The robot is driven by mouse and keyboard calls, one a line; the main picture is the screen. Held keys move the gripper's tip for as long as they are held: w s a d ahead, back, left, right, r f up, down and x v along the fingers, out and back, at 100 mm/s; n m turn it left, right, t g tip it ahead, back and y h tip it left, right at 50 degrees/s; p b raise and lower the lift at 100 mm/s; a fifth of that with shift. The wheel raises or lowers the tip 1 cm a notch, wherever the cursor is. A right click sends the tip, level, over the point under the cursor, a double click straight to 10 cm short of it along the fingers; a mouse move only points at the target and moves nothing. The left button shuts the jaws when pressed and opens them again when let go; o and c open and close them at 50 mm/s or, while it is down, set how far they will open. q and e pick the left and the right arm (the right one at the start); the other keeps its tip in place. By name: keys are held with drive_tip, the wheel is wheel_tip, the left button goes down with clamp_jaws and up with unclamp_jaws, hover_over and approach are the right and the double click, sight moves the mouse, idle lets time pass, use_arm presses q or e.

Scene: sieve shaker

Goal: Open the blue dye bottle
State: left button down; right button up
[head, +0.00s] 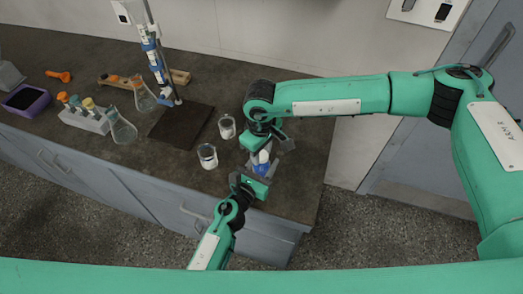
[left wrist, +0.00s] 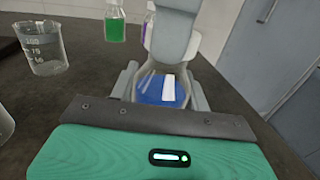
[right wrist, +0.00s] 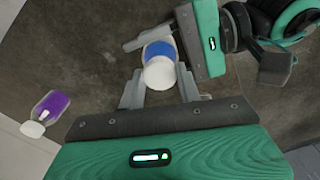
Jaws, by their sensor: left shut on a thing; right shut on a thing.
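The blue dye bottle (head: 262,168) stands near the front right end of the bench, with blue liquid (left wrist: 160,90) low in its clear body. Its white cap (right wrist: 159,73) faces the right wrist camera, and blue (right wrist: 158,50) shows right beside it. My left gripper (head: 257,174) is shut on the bottle's body from the front. My right gripper (head: 264,149) reaches in from above and behind and is shut on the white cap. The grippers hide much of the bottle, and I cannot tell whether the cap is loose.
A green bottle (left wrist: 115,22) and a purple bottle (right wrist: 53,103) stand close by. Two beakers (head: 227,126) (head: 207,156) are just left of the grippers. A stand with a dark base (head: 181,125), flasks and a tube rack (head: 84,120) are farther left. The bench ends at right.

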sight(261, 155)
drive_tip(key=shift+r, duration=0.25)
idle(0.4)
drive_tip(key=shift+r, duration=0.9)
drive_tip(key=shift+r, duration=2)
use_arm(q)
drive_tip(key=c, duration=0.6)
unclamp_jaws()
